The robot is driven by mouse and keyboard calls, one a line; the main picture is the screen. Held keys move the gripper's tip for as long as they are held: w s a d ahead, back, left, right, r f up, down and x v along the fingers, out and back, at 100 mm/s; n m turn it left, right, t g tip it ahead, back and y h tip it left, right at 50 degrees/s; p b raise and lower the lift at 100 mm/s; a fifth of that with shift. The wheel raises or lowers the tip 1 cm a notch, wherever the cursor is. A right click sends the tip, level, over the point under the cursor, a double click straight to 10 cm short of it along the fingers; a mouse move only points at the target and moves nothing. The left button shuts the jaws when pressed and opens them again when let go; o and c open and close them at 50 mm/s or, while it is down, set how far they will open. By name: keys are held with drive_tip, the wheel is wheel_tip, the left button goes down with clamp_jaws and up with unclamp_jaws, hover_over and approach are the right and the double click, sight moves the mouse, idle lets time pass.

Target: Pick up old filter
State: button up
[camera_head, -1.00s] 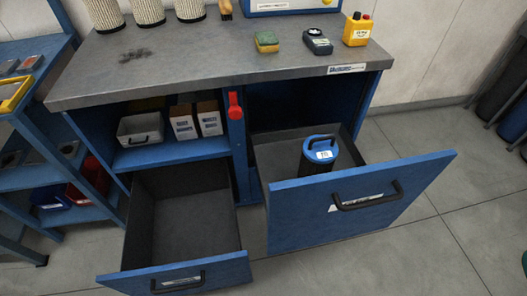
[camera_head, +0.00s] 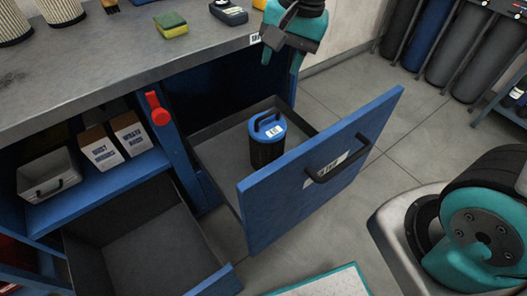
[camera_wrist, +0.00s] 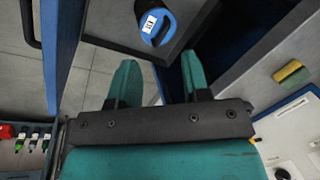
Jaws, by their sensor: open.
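A dark canister with a blue cap, a black handle and a small white label (camera_head: 267,130) stands upright in the open right drawer (camera_head: 222,140). I take it for the old filter; the label is too small to read surely. It also shows in the wrist view (camera_wrist: 155,25), beyond my fingertips at the top edge. My gripper (camera_head: 282,58) has teal fingers and hangs above and behind the drawer, by the bench's right end. In the wrist view my gripper (camera_wrist: 158,75) is open and empty, apart from the canister.
The right drawer's blue front (camera_head: 320,165) stands far out, with a black handle. The lower left drawer (camera_head: 140,235) is open and empty. A sponge (camera_head: 171,25) and a meter (camera_head: 229,11) lie on the bench (camera_head: 110,55). Gas cylinders (camera_head: 455,50) stand far right.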

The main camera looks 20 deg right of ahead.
drive_tip(key=w+d+f+m+h+b, duration=0.2)
drive_tip(key=w+f+m+b, duration=0.1)
drive_tip(key=w+f+m, duration=0.6)
hover_over(267, 114)
drive_tip(key=shift+n, duration=0.3)
drive_tip(key=f, duration=1.2)
drive_tip(key=shift+s+d+b, duration=0.15)
drive_tip(key=shift+s+b, duration=0.2)
drive_tip(key=shift+s, duration=0.05)
drive_tip(key=shift+w+f, duration=0.25)
drive_tip(key=shift+f, duration=1.25)
drive_tip(key=shift+w+f, duration=0.2)
drive_tip(key=shift+f, duration=1.3)
clamp_jaws()
drive_tip(key=shift+r, duration=0.1)
